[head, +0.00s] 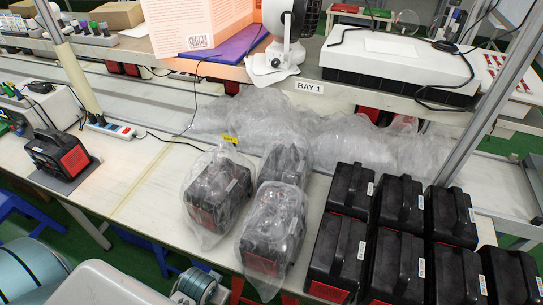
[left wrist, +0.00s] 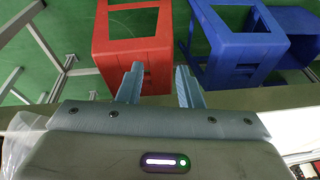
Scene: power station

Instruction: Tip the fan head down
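The fan stands on the upper shelf at the top of the head view. Its white and dark fan head (head: 292,17) is cut off by the top edge of the picture, so I cannot tell its full tilt. Parts of my arm show at the lower left of the head view. My right gripper is not in view.
A large orange sheet (head: 200,25) stands left of the fan; a white device (head: 400,62) with a black cable lies right of it. Black power units (head: 398,205) and bagged ones (head: 217,195) cover the lower bench. Red (left wrist: 132,35) and blue (left wrist: 240,45) stools stand below.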

